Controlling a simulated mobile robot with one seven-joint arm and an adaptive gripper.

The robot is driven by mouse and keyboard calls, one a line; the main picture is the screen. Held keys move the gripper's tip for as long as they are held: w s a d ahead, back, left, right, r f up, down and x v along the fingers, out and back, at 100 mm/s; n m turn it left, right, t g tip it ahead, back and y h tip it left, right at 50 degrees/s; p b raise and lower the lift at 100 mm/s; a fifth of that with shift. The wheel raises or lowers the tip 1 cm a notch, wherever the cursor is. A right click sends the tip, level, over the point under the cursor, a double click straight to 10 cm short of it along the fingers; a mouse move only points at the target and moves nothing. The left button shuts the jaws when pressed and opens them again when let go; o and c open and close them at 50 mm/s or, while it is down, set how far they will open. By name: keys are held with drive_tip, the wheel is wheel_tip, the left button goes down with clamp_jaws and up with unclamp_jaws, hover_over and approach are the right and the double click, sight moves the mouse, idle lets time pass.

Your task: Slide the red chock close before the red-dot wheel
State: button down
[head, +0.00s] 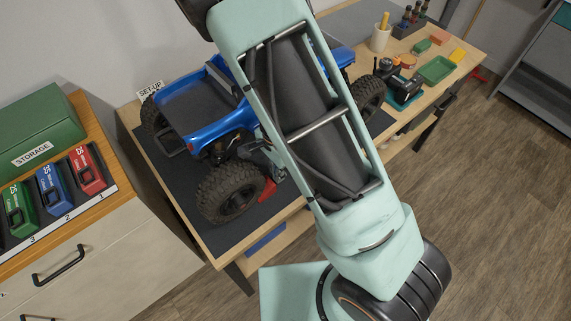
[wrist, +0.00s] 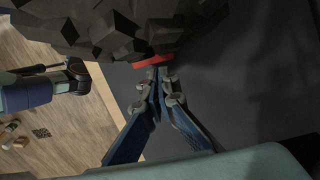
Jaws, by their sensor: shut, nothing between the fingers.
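The blue crawler truck (head: 205,115) stands on a dark mat (head: 185,180) on the workbench. Its near wheel (head: 230,192) has a knobbly black tyre, and this tyre (wrist: 120,30) fills the top of the wrist view. I cannot make out a red dot on it. The red chock (head: 268,190) is low beside this wheel, partly hidden. In the wrist view the chock (wrist: 154,61) is a thin red strip at the tyre's lower edge. My gripper (wrist: 157,76) is shut and empty, its tips close to the chock; I cannot tell whether they touch.
My arm covers part of the truck and bench in the head view. At left is a cabinet with red, blue and green packs (head: 87,170) and a green storage box (head: 38,135). A green tray (head: 437,69) and small tools are at the bench's far end.

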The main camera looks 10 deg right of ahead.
drive_tip(key=shift+s+a, duration=0.3)
drive_tip(key=shift+a, duration=0.1)
drive_tip(key=shift+s+a+p, duration=0.4)
drive_tip(key=shift+s+a, duration=0.25)
drive_tip(key=shift+a, duration=0.35)
drive_tip(key=w+d, duration=0.1)
drive_tip(key=d, duration=0.1)
drive_tip(key=w+d, duration=0.1)
drive_tip(key=shift+w+d, duration=0.3)
drive_tip(key=shift+d, duration=0.1)
wheel_tip(320, 180, up, 10)
drive_tip(key=p, duration=0.2)
drive_tip(key=shift+a, duration=0.1)
